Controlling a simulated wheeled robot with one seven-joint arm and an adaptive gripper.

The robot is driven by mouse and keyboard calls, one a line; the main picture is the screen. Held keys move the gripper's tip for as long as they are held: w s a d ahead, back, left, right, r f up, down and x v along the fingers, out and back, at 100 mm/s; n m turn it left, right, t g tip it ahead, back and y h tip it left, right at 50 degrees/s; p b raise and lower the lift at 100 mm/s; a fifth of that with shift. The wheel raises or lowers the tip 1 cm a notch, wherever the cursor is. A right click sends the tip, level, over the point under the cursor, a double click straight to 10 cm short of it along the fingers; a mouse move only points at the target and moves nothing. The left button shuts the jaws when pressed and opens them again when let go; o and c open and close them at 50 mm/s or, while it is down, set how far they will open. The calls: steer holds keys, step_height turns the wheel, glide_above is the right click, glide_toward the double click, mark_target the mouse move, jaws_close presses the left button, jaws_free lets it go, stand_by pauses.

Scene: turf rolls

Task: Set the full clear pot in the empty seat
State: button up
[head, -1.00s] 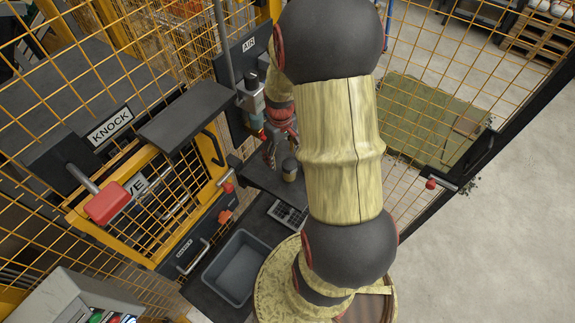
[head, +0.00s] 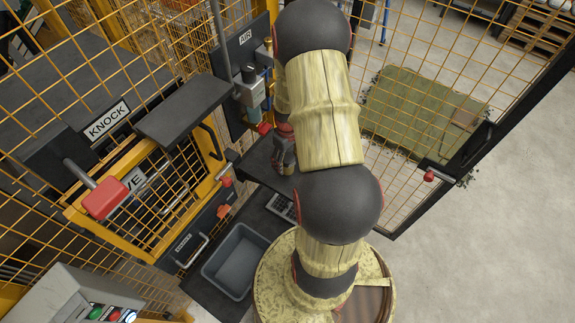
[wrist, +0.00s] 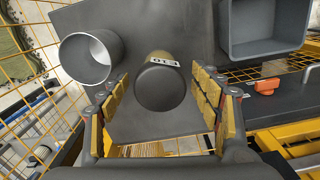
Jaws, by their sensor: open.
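A round pot with a dark top (wrist: 160,88) stands on the dark shelf in the wrist view. A small white label, upside down and perhaps reading OIL, is on its rim, and an amber part shows behind it. My gripper (wrist: 160,78) is open, with one finger on each side of the pot and gaps on both sides. In the head view my gripper (head: 284,152) is above the shelf, and my arm hides the pot. A grey open cylinder (wrist: 88,60), apparently empty, is left of the pot in the wrist view; I cannot tell whether it is the seat.
A grey bin (head: 237,262) sits at the front of the dark bench; it also shows in the wrist view (wrist: 262,48). An air unit (head: 250,88) hangs on the panel beside my gripper. Yellow mesh fencing and a red-handled lever (head: 104,198) stand at the left.

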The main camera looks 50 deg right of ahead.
steer(key=shift+c, duration=1.4)
steer(key=c, duration=1.3)
steer(key=shift+o, duration=0.2)
steer(key=shift+r, duration=0.1)
steer(key=shift+r, duration=0.25)
step_height(320, 180, up, 2)
steer(key=shift+w+r+p, duration=0.1)
steer(key=shift+p, duration=0.2)
steer(key=s+a+r+p, duration=0.1)
steer(key=s+a+r, duration=0.6)
steer(key=s+r, duration=0.3)
steer(key=shift+s+a+p, duration=0.2)
steer(key=shift+s+p, duration=0.15)
steer(key=shift+s, duration=0.35)
